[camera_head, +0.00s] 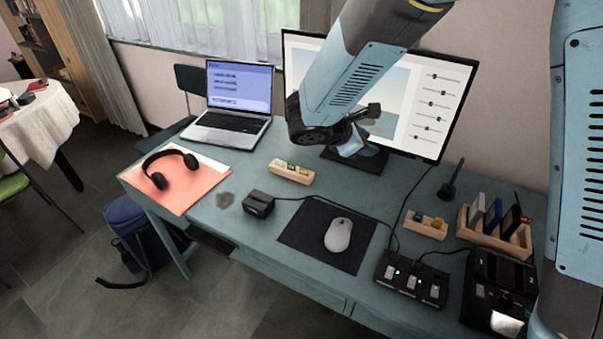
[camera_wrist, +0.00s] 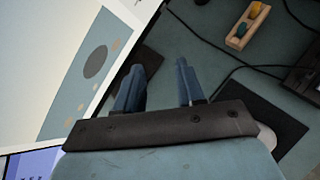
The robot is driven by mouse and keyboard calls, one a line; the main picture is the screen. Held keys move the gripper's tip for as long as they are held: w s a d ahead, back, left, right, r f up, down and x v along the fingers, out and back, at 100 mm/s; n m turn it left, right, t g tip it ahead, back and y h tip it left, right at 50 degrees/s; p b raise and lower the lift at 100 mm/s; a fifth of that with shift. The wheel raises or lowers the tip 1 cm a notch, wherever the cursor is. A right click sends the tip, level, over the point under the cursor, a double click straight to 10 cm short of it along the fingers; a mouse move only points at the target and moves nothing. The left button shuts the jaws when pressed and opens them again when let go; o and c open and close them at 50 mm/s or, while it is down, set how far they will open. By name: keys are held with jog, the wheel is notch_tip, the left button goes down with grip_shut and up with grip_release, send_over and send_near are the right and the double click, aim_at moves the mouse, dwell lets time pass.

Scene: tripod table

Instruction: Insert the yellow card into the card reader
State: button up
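My gripper (camera_head: 362,132) hangs over the back middle of the desk, in front of the monitor. In the wrist view its two fingers (camera_wrist: 160,72) stand apart with nothing between them. A wooden holder (camera_head: 290,178) with small white, green and yellowish pieces lies left of the gripper; I cannot tell for sure whether one is the yellow card. A small black box with a cable (camera_head: 258,204) stands in front of that holder and may be the card reader. Black boxes with lit parts (camera_head: 411,281) and with slots (camera_head: 497,290) stand at the front right.
The desk (camera_head: 226,249) holds a laptop (camera_head: 233,98), headphones (camera_head: 169,167) on an orange sheet, a mouse (camera_head: 339,234) on a black mat (camera_head: 302,240), and a monitor (camera_head: 440,104). Cables cross between.

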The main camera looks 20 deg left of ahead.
jog(key=s+a+f+n+t+y, duration=0.1)
jog(key=s+a+f+n, duration=0.1)
jog(key=a+f+n, duration=0.3)
jog(key=s+a+f+n+t+y, duration=0.1)
jog(key=s+a+f+t, duration=0.15)
jog(key=a, duration=0.35)
jog(key=n+y, duration=0.3)
jog(key=n, duration=0.1)
send_near(303, 169)
jog(key=shift+t, duration=0.45)
jog(key=x, duration=0.8)
jog(key=shift+s+d+f, duration=0.1)
jog(key=shift+s+f, duration=0.1)
jog(key=shift+f, duration=0.15)
jog(key=c, duration=0.7)
jog(key=shift+r, duration=0.1)
